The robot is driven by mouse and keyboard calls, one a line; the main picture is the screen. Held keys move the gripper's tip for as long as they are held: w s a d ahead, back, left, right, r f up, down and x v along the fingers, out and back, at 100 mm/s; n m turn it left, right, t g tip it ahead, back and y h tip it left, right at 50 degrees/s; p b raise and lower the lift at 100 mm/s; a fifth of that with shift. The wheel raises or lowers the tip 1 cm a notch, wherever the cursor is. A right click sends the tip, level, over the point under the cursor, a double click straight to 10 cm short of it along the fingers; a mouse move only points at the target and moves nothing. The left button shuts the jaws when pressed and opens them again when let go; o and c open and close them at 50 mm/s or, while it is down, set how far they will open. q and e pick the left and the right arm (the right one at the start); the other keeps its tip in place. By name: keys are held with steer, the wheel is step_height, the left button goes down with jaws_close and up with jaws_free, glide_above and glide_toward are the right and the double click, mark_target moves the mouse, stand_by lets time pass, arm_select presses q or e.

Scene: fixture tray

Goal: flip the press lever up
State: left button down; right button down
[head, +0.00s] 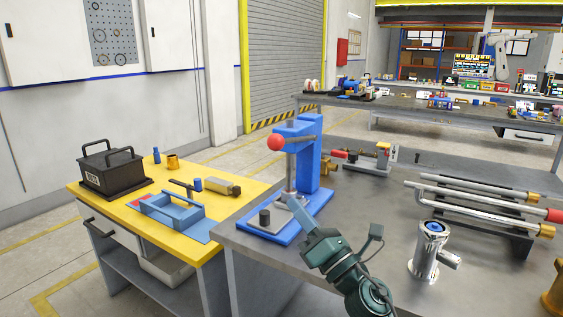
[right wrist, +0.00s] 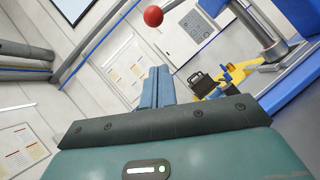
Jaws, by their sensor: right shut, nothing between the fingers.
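The blue press (head: 308,150) stands on the grey bench. Its lever (head: 298,139) is a grey rod sticking out to the left, roughly level, with a red ball (head: 275,142) at its end. The red ball also shows at the top of the right wrist view (right wrist: 153,15), beyond and above the fingertips. My right gripper (head: 312,226) is below the lever, in front of the press base, apart from the ball. In the right wrist view its blue fingers (right wrist: 157,84) are shut together and empty. My left gripper is not in view.
The press's blue base plate (head: 284,226) holds a small dark cylinder (head: 265,217). A chrome fitting (head: 430,250) stands right of my right arm, and metal pipes (head: 480,200) lie on a rack behind it. A yellow-topped table (head: 225,180) with a black box (head: 113,172) is at left.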

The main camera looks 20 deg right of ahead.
arm_select(q)
steer(key=p, duration=0.1)
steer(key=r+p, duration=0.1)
steer(key=p, duration=0.1)
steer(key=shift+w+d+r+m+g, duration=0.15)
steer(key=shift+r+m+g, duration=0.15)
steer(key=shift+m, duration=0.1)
arm_select(e)
steer(key=w+a+r, duration=0.1)
steer(key=w+r, duration=0.5)
steer(key=w, duration=0.1)
steer(key=shift+w+r, duration=0.3)
steer(key=shift+r, duration=0.05)
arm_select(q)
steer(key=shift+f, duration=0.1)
